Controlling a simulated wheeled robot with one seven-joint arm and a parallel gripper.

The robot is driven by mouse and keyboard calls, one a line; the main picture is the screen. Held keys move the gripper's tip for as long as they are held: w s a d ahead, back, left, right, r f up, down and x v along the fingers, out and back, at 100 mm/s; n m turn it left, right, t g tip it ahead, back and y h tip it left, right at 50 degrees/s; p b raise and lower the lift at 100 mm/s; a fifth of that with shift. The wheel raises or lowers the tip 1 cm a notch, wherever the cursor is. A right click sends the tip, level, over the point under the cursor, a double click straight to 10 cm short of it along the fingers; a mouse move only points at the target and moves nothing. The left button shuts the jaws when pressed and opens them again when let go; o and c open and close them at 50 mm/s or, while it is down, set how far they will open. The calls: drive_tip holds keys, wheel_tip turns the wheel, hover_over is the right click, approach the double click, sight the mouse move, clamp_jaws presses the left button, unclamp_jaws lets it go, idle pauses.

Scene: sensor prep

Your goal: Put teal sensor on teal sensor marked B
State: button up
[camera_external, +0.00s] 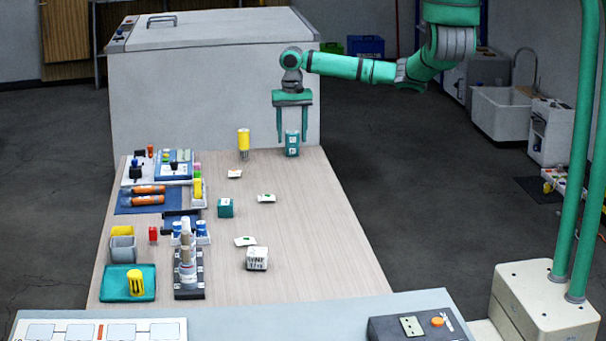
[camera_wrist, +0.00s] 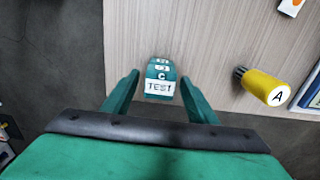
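A teal sensor (camera_external: 292,143) stands on the table near its far right edge. In the wrist view this teal sensor (camera_wrist: 160,80) carries the letter C and a white label reading TEST. My gripper (camera_external: 292,138) is above and around it, with its fingers apart; in the wrist view the fingertips (camera_wrist: 160,78) lie on either side of the sensor, with gaps showing. Another teal block (camera_external: 225,208), with a white mark, sits near the middle of the table; its letter is too small to read. No teal sensor marked B can be made out.
A yellow sensor (camera_external: 244,140) stands left of my gripper; it shows an A in the wrist view (camera_wrist: 265,87). Trays, bins and parts crowd the left side. The table's right side (camera_external: 320,230) is clear.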

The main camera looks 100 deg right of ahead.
sight(292, 132)
drive_tip(key=shift+r, duration=0.1)
wheel_tip(292, 132, up, 12)
idle(0.5)
idle(0.5)
